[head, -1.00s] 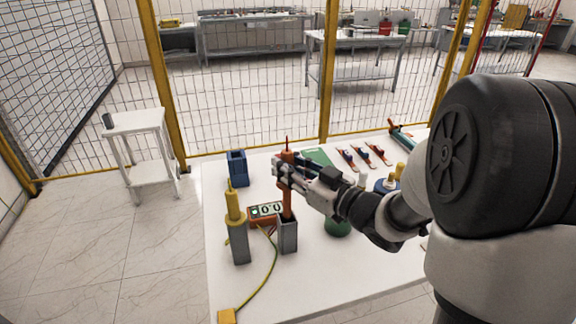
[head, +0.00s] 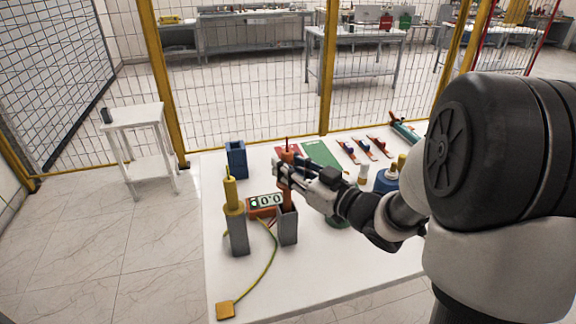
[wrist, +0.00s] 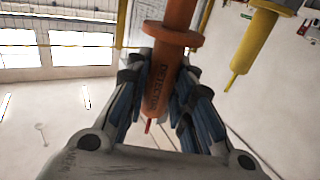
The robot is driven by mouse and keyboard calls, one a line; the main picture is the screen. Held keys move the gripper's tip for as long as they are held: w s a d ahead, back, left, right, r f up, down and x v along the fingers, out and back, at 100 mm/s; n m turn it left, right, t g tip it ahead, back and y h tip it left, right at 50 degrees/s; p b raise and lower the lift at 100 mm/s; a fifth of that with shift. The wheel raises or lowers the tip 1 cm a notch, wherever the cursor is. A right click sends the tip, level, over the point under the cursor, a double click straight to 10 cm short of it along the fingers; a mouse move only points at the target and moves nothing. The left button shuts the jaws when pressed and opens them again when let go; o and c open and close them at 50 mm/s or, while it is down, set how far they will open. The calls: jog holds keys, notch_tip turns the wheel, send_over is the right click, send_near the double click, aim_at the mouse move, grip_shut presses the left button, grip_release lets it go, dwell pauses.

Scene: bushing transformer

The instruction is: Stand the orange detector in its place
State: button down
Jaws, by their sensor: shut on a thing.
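The orange detector (head: 287,189) is upright, with its thin red tip pointing up. My gripper (head: 285,173) is shut around its body. In the wrist view the detector (wrist: 159,88), with dark lettering, sits between the fingers of my gripper (wrist: 156,98), and a wide orange collar shows on it. The lower end of the detector goes into the open top of a grey square holder (head: 288,229). Whether it touches the holder's bottom is hidden.
A yellow rod (head: 232,193) stands in a grey holder (head: 238,236) just left, with a green-yellow cable to a yellow block (head: 226,310). Behind are an instrument box with dials (head: 264,205) and a blue holder (head: 236,161). The table front is mostly clear.

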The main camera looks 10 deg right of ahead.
aim_at(290, 194)
jog(key=shift+f+b, duration=0.5)
jog(key=shift+f, duration=3.3)
jog(key=c, duration=1.3)
grip_release()
